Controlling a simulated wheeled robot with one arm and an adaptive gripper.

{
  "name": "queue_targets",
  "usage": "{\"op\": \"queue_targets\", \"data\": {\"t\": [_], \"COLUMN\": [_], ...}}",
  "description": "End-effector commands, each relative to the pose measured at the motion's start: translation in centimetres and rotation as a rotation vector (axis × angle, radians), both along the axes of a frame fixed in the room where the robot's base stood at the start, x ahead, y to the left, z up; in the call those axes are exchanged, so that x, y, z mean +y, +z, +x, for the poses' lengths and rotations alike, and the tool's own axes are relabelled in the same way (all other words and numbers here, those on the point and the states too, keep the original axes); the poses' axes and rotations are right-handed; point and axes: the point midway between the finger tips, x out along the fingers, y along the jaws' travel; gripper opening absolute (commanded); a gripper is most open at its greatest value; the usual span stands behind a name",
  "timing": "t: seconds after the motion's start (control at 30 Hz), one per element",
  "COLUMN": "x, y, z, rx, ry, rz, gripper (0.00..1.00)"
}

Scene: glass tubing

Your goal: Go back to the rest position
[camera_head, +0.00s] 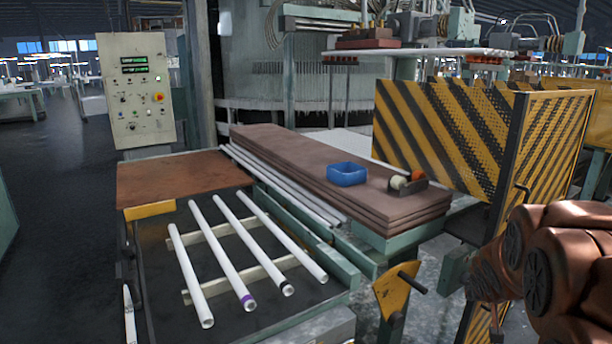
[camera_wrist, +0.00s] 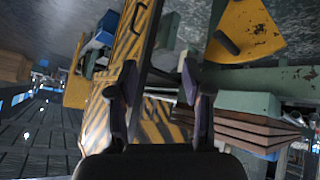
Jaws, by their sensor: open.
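My gripper (camera_wrist: 160,92) shows in the wrist view with its two dark fingers spread apart and nothing between them. Behind the fingers are the yellow-and-black striped guard and the floor. In the head view, part of my copper-coloured arm is at the right edge, and the gripper itself is out of that view. Several white glass tubes (camera_head: 262,235) lie side by side across pale rails on the dark bench at the lower left. One tube has a purple band (camera_head: 247,299) near its front end.
Stacked brown boards (camera_head: 330,165) hold a blue bin (camera_head: 347,174) and a small roller holder (camera_head: 408,182). The striped guard (camera_head: 440,135) stands close to my arm. A yellow bracket (camera_head: 397,290) with a dark handle juts out in front. A control panel (camera_head: 137,92) stands at the left.

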Motion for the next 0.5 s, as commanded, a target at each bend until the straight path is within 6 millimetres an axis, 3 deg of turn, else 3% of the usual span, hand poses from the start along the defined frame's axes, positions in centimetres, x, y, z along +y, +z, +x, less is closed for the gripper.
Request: {"op": "queue_targets", "data": {"t": [0.1, 0.37, 0.5], "x": [2.6, 9.1, 13.1], "y": [0.9, 1.3, 1.3], "z": [-4.2, -14.3, -20.4], "rx": [0.095, 0.330, 0.469], "ry": [-0.021, -0.021, 0.011], "rz": [0.025, 0.115, 0.180], "gripper": [0.50, 0.50, 0.50]}}
